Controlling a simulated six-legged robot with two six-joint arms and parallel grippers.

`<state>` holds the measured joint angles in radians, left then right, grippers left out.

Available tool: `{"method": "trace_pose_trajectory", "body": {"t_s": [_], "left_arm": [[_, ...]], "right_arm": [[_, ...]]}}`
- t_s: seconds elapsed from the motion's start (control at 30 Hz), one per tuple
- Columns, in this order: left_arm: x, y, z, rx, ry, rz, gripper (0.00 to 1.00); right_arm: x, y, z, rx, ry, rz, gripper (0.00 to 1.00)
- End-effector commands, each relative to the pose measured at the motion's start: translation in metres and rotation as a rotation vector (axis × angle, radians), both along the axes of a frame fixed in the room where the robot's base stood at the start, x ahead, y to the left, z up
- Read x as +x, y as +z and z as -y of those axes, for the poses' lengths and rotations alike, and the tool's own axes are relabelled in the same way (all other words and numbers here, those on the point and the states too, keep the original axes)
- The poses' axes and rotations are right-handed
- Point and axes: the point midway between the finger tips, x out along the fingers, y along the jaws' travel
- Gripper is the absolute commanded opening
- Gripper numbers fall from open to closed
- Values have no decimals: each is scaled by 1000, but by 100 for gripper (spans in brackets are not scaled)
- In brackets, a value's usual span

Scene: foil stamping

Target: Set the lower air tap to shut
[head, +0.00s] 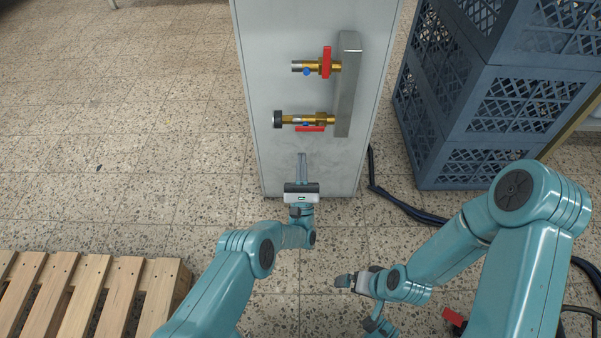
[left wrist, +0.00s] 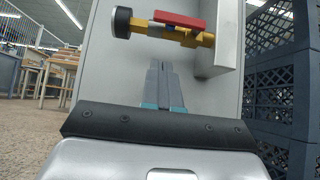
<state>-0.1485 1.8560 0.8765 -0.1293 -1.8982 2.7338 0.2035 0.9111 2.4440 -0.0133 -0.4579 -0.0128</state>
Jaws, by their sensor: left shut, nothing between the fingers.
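The lower air tap (head: 300,119) is a brass valve on the front of a grey cabinet, with a black end piece at its left. Its red handle (head: 310,128) lies along the brass pipe. In the left wrist view the red handle (left wrist: 180,20) shows at the top, also lengthwise. The upper tap (head: 302,66) has its red handle upright, across the pipe. My left gripper (head: 301,156) is shut and empty, pointing at the cabinet just below the lower tap, apart from it. Its fingers show in the left wrist view (left wrist: 158,72). My right gripper (head: 347,281) hangs low over the floor; its finger opening is unclear.
A grey manifold bar (head: 347,85) joins both taps on the right of the cabinet (head: 265,165). Blue-grey crates (head: 450,110) are stacked at the right. A wooden pallet (head: 90,290) lies at lower left. A black hose (head: 400,205) runs over the floor.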

Motion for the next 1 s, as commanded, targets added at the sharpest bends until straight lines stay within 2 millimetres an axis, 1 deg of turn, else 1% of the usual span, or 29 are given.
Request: {"method": "trace_pose_trajectory", "body": {"t_s": [0.1,0.9,1.0], "left_arm": [[4,9,1,0,-3,2,0],[22,55,9,0,-17,1,0],[24,58,10,0,-18,1,0]], "right_arm": [[0,0,0,0,0,0,100],[0,0,0,0,0,0,100],[0,0,0,0,0,0,100]]}}
